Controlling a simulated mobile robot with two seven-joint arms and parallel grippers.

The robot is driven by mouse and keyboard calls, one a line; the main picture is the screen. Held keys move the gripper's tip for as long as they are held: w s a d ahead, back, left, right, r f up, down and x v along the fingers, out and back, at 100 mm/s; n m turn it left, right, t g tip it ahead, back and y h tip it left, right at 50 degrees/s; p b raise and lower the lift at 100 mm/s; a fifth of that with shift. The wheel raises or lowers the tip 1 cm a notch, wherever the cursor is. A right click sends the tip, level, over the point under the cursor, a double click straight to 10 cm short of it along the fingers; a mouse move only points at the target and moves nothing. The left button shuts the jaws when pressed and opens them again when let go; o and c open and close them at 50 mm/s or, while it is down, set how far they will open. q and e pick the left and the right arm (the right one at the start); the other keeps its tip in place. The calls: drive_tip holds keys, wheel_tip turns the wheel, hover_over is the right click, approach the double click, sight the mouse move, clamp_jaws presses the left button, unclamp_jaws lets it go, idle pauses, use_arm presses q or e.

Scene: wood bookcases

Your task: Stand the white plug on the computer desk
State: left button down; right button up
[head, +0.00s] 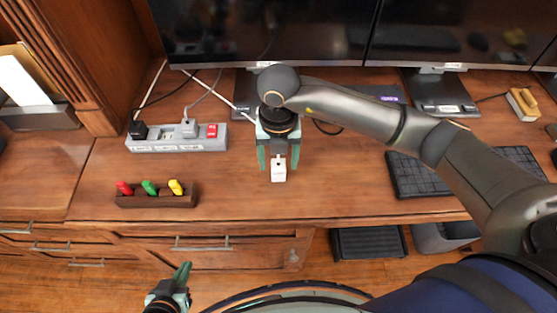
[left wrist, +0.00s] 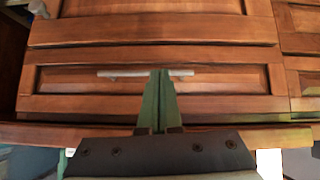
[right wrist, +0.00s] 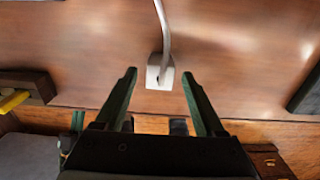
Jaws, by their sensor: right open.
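The white plug (head: 279,174) is at the front middle of the computer desk (head: 335,192). It is a small white block, and in the right wrist view the plug (right wrist: 160,78) has a pale cord running off its far side. My right gripper (head: 278,162) is open above the desk, with its fingers on either side of the plug. In the right wrist view gaps show between the plug and both fingers. I cannot tell whether the plug touches the desk. My left gripper (head: 182,277) is low in front of the drawers; its fingers (left wrist: 160,75) are together with nothing between them.
A grey power strip (head: 160,147) with a black plug, a grey plug and a red switch lies at the left. A wooden rack (head: 150,200) holds red, green and yellow pieces. Monitors (head: 260,30) stand behind; a keyboard (head: 410,178) lies right. Bare desk surrounds the plug.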

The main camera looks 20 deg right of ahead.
sight(278, 165)
wheel_tip(278, 165, up, 11)
idle(0.3)
idle(1.5)
